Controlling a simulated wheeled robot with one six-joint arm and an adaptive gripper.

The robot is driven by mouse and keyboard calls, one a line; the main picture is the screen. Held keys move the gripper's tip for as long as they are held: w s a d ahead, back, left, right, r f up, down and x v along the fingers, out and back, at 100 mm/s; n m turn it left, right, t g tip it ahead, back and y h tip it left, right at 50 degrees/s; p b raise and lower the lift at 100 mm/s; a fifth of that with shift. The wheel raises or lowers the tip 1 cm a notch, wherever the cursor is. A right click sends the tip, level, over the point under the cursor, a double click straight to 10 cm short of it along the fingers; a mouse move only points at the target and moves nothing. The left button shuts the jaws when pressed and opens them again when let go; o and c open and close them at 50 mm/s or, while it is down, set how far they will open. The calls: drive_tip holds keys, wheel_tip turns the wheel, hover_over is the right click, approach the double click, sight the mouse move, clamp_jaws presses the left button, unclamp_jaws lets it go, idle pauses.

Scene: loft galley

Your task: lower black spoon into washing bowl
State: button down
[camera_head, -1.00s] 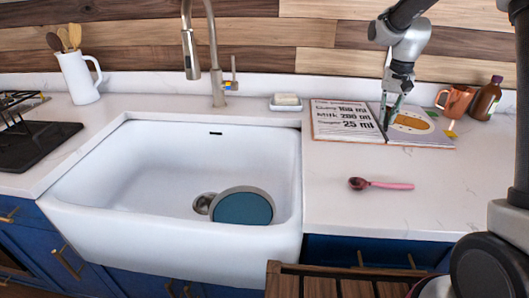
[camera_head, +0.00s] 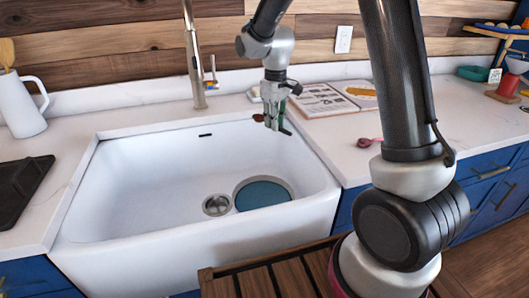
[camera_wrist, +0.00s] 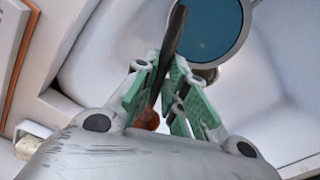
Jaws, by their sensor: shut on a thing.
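My gripper (camera_head: 274,112) is shut on the spoon and hangs over the back right part of the white sink basin (camera_head: 140,190). In the wrist view, the spoon's dark handle (camera_wrist: 174,35) sticks out past the green fingers of my gripper (camera_wrist: 160,75). A brown-orange rounded end (camera_wrist: 148,120) shows behind the fingers and looks like the spoon's other end. In the head view the spoon (camera_head: 258,118) is small and mostly hidden by the fingers. A round teal piece with a grey rim (camera_head: 263,193) lies in the basin beside the drain, below my gripper and clear of it.
A steel faucet (camera_head: 195,60) stands behind the basin. A white jug (camera_head: 20,105) and black rack mat (camera_head: 22,185) are at left. An open book (camera_head: 320,100) lies at right. The basin's left side is clear.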

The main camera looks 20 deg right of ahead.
drive_tip(key=s+a+f+n, duration=0.4)
drive_tip(key=s+f+n, duration=0.1)
drive_tip(key=s+n, duration=0.6)
wheel_tip(320, 180, down, 9)
drive_tip(key=w+n, duration=0.1)
drive_tip(key=shift+f, duration=0.2)
drive_tip(key=shift+a, duration=0.1)
drive_tip(key=shift+f, duration=3.7)
drive_tip(key=c, duration=1.4)
unclamp_jaws()
